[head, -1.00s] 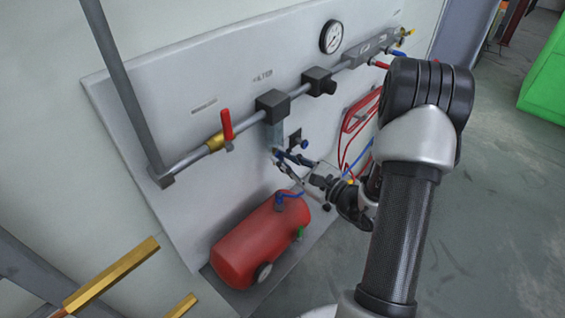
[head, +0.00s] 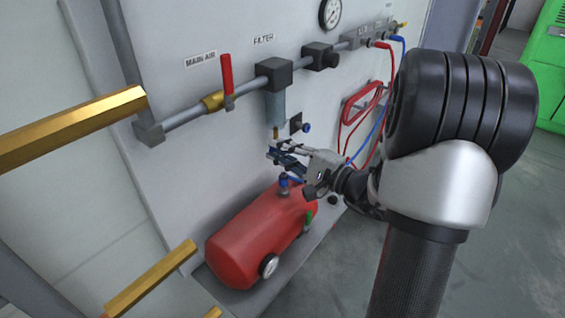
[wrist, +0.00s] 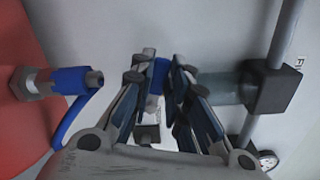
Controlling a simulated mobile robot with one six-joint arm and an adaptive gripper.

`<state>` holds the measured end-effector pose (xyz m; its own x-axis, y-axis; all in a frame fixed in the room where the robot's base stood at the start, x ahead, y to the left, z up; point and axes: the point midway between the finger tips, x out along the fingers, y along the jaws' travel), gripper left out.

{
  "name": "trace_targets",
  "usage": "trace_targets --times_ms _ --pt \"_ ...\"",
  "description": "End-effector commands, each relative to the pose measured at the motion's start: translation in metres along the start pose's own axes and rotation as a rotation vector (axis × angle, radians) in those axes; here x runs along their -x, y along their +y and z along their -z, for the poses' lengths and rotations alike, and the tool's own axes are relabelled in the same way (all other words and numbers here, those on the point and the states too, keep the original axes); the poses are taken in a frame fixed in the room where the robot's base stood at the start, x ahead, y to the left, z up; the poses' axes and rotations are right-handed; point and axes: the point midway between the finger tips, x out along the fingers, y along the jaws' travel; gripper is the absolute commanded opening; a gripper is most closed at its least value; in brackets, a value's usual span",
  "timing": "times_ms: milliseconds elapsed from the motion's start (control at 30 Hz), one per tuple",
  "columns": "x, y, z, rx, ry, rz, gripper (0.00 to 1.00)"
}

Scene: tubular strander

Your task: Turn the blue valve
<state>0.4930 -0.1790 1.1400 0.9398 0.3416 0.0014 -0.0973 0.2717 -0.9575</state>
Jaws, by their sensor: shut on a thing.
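A small blue valve (wrist: 160,72) sits below the clear filter bowl, which also shows in the wrist view (wrist: 222,88). My gripper (wrist: 162,78) is closed around the blue valve, with a finger on each side. In the head view, my gripper (head: 278,153) is just under the filter bowl (head: 275,108) and its brass lower end (head: 276,132). The fingers hide most of the valve there, so I cannot tell how far it is turned.
A red tank (head: 248,243) with a blue fitting (head: 283,181) stands close below my gripper. A blue knob (head: 307,127) is on the panel to the right. A red lever (head: 226,75) is on the pipe. Brass bars (head: 150,280) are at left.

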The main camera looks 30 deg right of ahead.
Motion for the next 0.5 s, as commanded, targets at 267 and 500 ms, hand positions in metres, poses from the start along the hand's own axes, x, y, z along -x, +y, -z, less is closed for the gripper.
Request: trace_targets --times_ms 267,500 --pt "0.0001 0.0080 0.0026 0.130 0.001 -0.002 0.00" --pt "0.0001 0.0090 0.0032 0.172 0.001 -0.003 0.00"
